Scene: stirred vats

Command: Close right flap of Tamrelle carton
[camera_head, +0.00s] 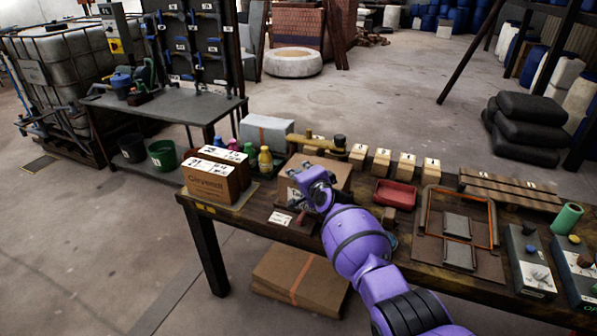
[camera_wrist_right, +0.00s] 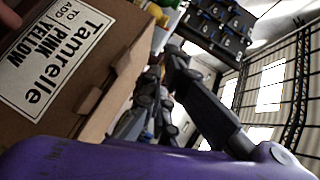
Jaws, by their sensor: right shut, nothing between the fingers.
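The Tamrelle carton (camera_head: 335,172) is a brown box on the workbench, partly hidden behind my right gripper (camera_head: 302,190). In the right wrist view the carton (camera_wrist_right: 112,65) fills the upper left, with a white label (camera_wrist_right: 58,50) reading "Tamrelle", "to add", "pink" and "yellow". A lighter cardboard edge runs down its right side there. My right gripper is shut and empty, close to the carton's front; I cannot tell whether it touches. The position of the right flap is not clear, as my gripper and arm cover part of the box. My left gripper is out of view.
Brown cartons (camera_head: 212,182) stand left on the workbench (camera_head: 260,222), near colored bottles (camera_head: 265,160). Small labelled blocks (camera_head: 382,160), a red tray (camera_head: 395,194) and an orange-edged frame (camera_head: 425,222) are to the right. Flat cardboard (camera_head: 298,282) lies below.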

